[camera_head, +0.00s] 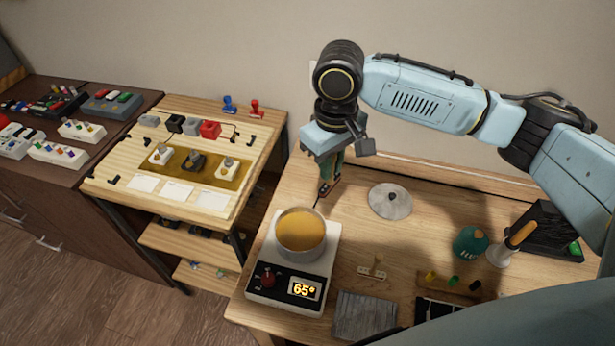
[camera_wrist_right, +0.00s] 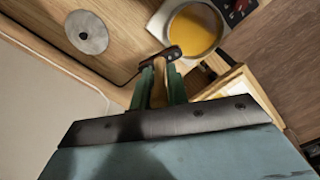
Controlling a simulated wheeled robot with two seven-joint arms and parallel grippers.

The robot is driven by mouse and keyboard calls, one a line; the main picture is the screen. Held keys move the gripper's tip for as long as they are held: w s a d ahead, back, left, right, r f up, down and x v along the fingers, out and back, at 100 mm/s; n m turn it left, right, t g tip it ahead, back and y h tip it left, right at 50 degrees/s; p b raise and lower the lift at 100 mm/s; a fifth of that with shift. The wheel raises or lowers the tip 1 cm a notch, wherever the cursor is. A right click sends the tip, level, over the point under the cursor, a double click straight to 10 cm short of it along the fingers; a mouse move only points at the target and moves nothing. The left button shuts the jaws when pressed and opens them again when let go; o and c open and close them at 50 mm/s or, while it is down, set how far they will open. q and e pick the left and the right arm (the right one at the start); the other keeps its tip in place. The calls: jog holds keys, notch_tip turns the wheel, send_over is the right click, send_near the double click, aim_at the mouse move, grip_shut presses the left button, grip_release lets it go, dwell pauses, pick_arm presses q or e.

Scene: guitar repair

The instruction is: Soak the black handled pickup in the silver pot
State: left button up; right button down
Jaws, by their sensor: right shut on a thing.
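The silver pot (camera_head: 300,253) stands on a white hot plate (camera_head: 262,292) and holds amber liquid; it also shows in the wrist view (camera_wrist_right: 177,36). My right gripper (camera_head: 328,183) points down behind the pot, a little to its right, over the wooden table. It is shut on a small dark piece (camera_wrist_right: 163,56) at its fingertips, which looks like the pickup; the fingers hide part of it. This piece is beside the pot's rim, not over the liquid. My left gripper is not in view.
The hot plate's display (camera_head: 303,289) reads 65°. A round metal lid (camera_head: 390,201) lies right of the pot. A small rack (camera_head: 452,283) with coloured handles, a teal container (camera_head: 470,243) and a grey block (camera_head: 364,316) stand nearer the front. A wooden workstation (camera_head: 195,160) is left.

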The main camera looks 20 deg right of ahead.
pick_arm(q)
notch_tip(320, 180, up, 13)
jog(key=p, duration=1.2)
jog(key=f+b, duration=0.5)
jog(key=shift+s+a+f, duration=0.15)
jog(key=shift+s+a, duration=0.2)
pick_arm(e)
jog(key=s+a+f+n, duration=0.1)
jog(key=a+f+n, duration=0.2)
jog(key=n, duration=0.8)
jog(key=s+a+f+n, duration=0.1)
jog(key=a+f+n, duration=0.3)
jog(key=n, duration=0.7)
jog(key=shift+s+a+f, duration=0.15)
jog(key=shift+s+f, duration=0.05)
jog(key=shift+s, duration=0.1)
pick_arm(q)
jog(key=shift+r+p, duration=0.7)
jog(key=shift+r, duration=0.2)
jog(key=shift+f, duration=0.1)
pick_arm(e)
jog(key=shift+f, duration=0.1)
pick_arm(q)
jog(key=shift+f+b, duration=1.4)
jog(key=shift+b, duration=0.1)
pick_arm(e)
jog(key=shift+f, duration=3)
